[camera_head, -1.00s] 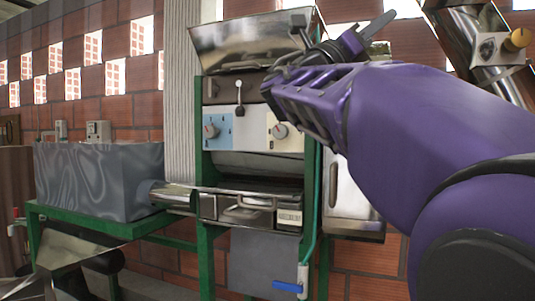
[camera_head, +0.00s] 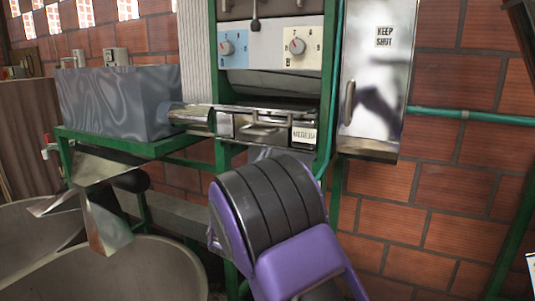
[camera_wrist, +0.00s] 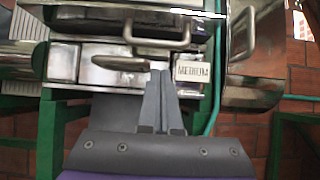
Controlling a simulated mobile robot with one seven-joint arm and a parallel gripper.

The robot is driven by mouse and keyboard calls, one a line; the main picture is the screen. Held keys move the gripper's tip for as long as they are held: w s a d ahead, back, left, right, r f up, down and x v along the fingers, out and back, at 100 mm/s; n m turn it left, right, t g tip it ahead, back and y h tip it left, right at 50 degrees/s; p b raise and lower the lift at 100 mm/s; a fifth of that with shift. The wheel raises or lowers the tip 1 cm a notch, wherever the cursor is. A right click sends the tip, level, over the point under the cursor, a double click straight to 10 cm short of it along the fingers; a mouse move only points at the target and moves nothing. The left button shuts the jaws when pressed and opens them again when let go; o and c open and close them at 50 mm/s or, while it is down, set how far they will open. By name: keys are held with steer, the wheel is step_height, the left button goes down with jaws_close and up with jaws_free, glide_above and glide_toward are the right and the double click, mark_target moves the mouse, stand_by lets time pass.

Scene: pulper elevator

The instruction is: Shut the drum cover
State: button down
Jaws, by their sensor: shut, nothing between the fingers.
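A shiny metal panel with a bar handle, which looks like the drum cover (camera_head: 254,117), juts out level below the dark curved drum (camera_head: 265,84). The drum is exposed between the panel and the dial plate. In the wrist view the panel's handle (camera_wrist: 157,42) is beyond and above my fingertips. My gripper (camera_wrist: 160,73) is shut and empty, pointing at the machine's front just left of the "MEDIUM" label (camera_wrist: 193,72). I cannot tell if the tips touch it. In the head view my purple and black arm hides the gripper.
A "KEEP SHUT" metal cabinet (camera_head: 377,85) hangs right of the machine. A grey box (camera_head: 115,103) sits on a green stand (camera_head: 110,143) at left. A large round vat (camera_head: 155,270) stands low at left. A green pipe (camera_head: 470,115) runs along the brick wall.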

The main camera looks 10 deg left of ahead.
mark_target(256, 115)
steer(key=x, duration=0.7)
steer(key=shift+w+r, duration=0.15)
steer(key=shift+r, duration=0.05)
steer(key=shift+r, duration=0.1)
steer(key=shift+s+r+g+p, duration=0.2)
steer(key=shift+r+g+p, duration=0.1)
steer(key=shift+p, duration=0.55)
